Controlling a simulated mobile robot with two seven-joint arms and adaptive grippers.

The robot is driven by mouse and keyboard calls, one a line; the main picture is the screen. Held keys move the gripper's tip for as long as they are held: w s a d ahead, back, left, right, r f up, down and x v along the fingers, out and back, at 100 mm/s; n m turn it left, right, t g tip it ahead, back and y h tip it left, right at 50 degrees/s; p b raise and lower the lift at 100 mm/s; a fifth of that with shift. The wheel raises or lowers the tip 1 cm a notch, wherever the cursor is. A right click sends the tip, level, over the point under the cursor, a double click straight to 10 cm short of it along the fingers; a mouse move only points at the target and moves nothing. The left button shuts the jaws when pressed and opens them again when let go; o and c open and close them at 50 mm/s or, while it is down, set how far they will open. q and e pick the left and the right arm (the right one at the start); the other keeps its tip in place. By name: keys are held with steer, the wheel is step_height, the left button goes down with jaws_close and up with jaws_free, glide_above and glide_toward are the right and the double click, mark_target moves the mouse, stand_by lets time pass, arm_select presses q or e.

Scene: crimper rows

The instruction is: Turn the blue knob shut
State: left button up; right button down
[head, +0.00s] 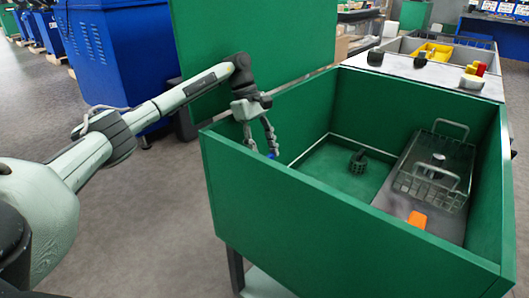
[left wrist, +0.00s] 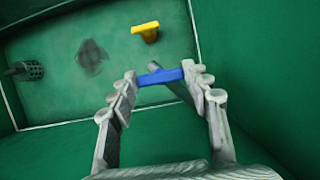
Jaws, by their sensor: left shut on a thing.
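The blue knob (left wrist: 160,76) is a short flat bar near the green wall of the box. It spans the gap between my left gripper's two fingertips in the left wrist view. My left gripper (head: 258,140) reaches down inside the left side of the green box (head: 330,235) and is shut on the knob. Only a small blue patch of the knob (head: 272,155) shows in the head view. What the knob is mounted on is mostly hidden. My right gripper is in neither view.
A yellow handle (left wrist: 146,29) is close beyond the knob. A dark perforated cylinder (head: 358,161) stands on the box floor. A wire basket (head: 437,170) and an orange object (head: 417,220) are at the right. The green walls closely surround my left gripper.

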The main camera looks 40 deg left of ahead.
arm_select(q)
steer(key=o, duration=1.2)
steer(key=shift+c, duration=0.2)
steer(key=shift+r, duration=0.1)
step_height(320, 180, up, 10)
